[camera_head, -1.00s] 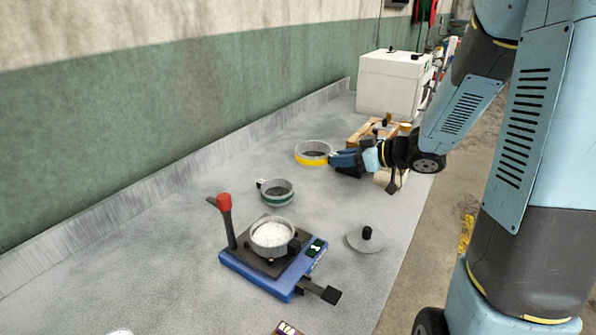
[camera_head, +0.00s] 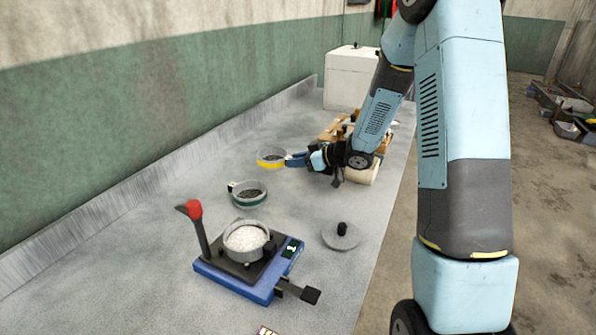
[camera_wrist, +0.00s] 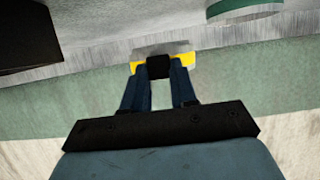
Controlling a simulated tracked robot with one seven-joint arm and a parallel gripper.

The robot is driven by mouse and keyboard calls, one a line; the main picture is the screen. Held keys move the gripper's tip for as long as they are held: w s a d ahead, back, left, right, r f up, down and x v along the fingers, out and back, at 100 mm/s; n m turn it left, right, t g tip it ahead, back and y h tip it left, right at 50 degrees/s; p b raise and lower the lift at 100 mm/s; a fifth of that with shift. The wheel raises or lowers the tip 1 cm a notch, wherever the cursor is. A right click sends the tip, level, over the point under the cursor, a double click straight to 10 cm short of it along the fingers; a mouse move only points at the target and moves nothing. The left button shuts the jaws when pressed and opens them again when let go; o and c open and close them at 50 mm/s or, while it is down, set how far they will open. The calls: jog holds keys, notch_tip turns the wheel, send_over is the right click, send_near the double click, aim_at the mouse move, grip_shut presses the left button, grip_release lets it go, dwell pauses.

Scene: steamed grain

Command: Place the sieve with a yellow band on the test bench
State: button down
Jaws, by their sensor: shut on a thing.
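The sieve with the yellow band (camera_head: 271,159) is in the head view, at the back middle of the bench. My gripper (camera_head: 294,160) is shut on it at its right side. In the wrist view the yellow band (camera_wrist: 188,60) shows beyond a dark block between my gripper's fingertips (camera_wrist: 158,68). The sieve looks held close above the grey bench top (camera_head: 140,240); whether it touches cannot be told. A second sieve with a green band (camera_head: 249,195) stands nearer on the bench; its green band also shows at the top of the wrist view (camera_wrist: 240,8).
A blue device (camera_head: 235,280) with a red-knobbed lever (camera_head: 194,210) carries a pan of white grain (camera_head: 246,238). A round lid (camera_head: 340,236) lies to its right. A wooden rack (camera_head: 337,127) and a white box (camera_head: 350,78) stand behind my gripper. The wall runs along the left.

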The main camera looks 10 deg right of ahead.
jog(key=shift+w+a+f, duration=0.15)
jog(key=shift+w+f, duration=0.5)
jog(key=shift+f, duration=1.6)
jog(key=shift+s+f, duration=0.15)
jog(key=shift+f, duration=0.15)
